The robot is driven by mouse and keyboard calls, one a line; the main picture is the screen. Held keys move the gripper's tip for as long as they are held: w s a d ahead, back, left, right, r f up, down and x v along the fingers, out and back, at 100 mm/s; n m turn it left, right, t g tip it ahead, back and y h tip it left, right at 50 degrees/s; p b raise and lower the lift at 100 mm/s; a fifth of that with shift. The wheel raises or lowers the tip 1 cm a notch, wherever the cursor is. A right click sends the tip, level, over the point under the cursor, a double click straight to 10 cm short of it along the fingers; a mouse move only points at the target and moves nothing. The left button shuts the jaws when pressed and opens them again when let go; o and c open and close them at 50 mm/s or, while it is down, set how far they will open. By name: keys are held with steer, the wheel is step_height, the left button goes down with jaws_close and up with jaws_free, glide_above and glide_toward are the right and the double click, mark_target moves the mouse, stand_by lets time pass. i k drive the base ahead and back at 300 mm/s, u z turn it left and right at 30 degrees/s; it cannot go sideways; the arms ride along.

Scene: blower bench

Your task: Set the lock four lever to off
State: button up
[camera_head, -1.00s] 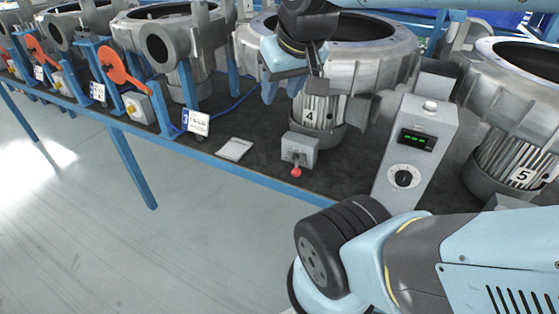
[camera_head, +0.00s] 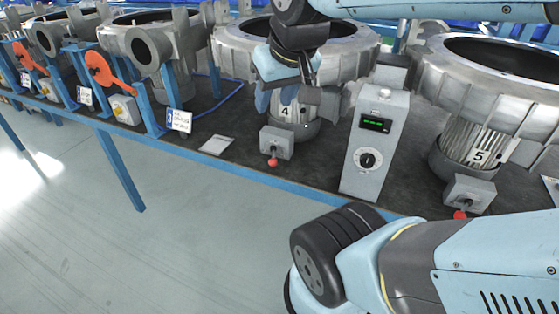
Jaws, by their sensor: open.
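The lock four lever is the short lever with a red ball knob (camera_head: 273,162) on a small grey switch box (camera_head: 277,142) in front of the motor marked 4 (camera_head: 286,112). The lever hangs down from the box front, with the red knob at its lower end. My gripper (camera_head: 282,103) is open and points down above the box, in front of motor 4, whose upper part it partly hides. The fingers look apart from the lever, with nothing held between them. The box's markings are too small to read.
A grey control box with a green display and dial (camera_head: 374,145) stands right of the lock. Motor 5 (camera_head: 479,156) has a similar red-knobbed switch box (camera_head: 469,193). Orange levers (camera_head: 109,72) stand at the left. A paper sheet (camera_head: 216,145) lies on the bench. The floor in front is clear.

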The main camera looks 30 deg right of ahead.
mark_target(273, 162)
steer(key=u, duration=0.05)
steer(key=k, duration=1.95)
steer(key=z, duration=0.55)
steer(key=i, duration=1.5)
steer(key=u, duration=0.05)
